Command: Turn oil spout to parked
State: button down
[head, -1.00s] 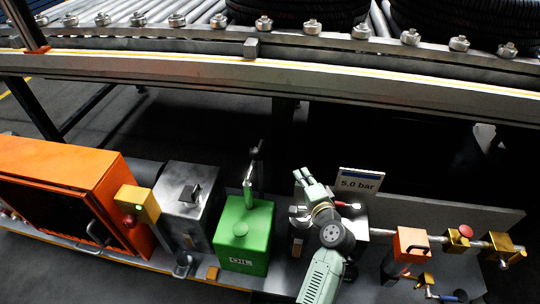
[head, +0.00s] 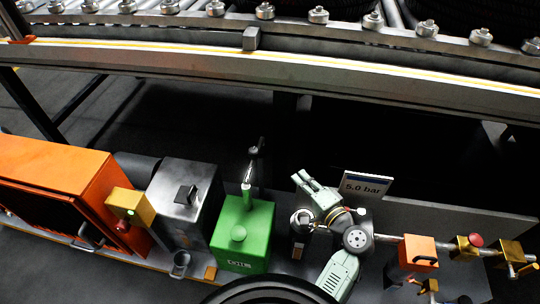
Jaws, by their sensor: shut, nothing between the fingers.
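The green oil box (head: 242,236) stands on the low shelf in the middle of the head view. The oil spout (head: 247,190) rises from its top as a thin pale tube, leaning slightly right towards a dark metal piece (head: 255,150) behind it. My gripper (head: 303,182) is to the right of the spout, clearly apart from it, with its fingers pointing up and left. The fingers are close together and hold nothing. My pale green arm comes up from the bottom right.
An orange cabinet (head: 50,175) and a grey metal box (head: 186,200) stand left of the oil box. A dark cylinder (head: 301,222) stands just below my gripper. A "5,0 bar" sign (head: 367,185) and pipework with an orange block (head: 417,250) are to the right. The conveyor (head: 300,68) runs above.

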aim_at(255, 158)
jog(key=s+a+p+x, duration=0.1)
jog(key=a+p+x, duration=0.1)
jog(key=x, duration=1.2)
jog(key=shift+s+a+f, duration=0.2)
jog(key=shift+s+f, duration=0.05)
jog(key=shift+w+a+n+g+y+b, duration=0.3)
jog(key=shift+a+n+y+b, duration=0.1)
jog(key=shift+a+y+b, duration=0.25)
